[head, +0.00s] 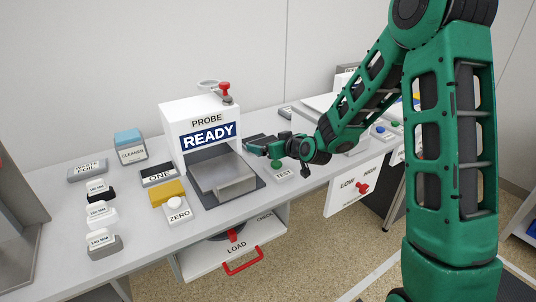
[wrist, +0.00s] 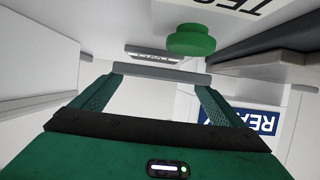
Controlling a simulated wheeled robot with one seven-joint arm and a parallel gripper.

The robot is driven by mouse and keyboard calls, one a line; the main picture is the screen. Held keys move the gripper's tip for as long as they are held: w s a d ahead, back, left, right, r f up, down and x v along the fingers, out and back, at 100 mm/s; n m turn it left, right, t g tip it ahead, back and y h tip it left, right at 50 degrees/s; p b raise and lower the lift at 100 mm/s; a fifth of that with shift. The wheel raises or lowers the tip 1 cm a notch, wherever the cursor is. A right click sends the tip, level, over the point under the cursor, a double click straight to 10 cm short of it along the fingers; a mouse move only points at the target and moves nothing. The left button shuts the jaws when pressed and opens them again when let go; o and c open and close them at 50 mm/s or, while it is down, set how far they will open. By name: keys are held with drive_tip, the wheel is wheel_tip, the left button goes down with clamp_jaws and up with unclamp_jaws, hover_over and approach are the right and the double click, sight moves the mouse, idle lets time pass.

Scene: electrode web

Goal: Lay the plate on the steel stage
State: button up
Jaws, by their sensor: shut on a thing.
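My gripper (head: 250,144) is at the right of the probe box, above the bench near the green TEST button. In the wrist view its two fingers are shut on a thin grey plate (wrist: 160,76), seen almost edge-on as a bar between the fingertips. I cannot clearly make the plate out in the head view. The steel stage (head: 222,173) is the bare grey block in front of the probe opening, to the left of my gripper. The plate is apart from it.
The probe box (head: 200,112) reads READY. The green TEST button (wrist: 194,40) is close to the plate in the wrist view. A yellow block (head: 168,191) and ZERO button (head: 178,208) stand left of the stage. Several labelled pieces and a cleaner block (head: 130,146) stand farther left.

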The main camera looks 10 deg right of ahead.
drive_tip(key=shift+w+d+f, duration=0.25)
drive_tip(key=shift+f, duration=1.95)
drive_tip(key=shift+s+f, duration=0.1)
drive_tip(key=shift+f, duration=0.1)
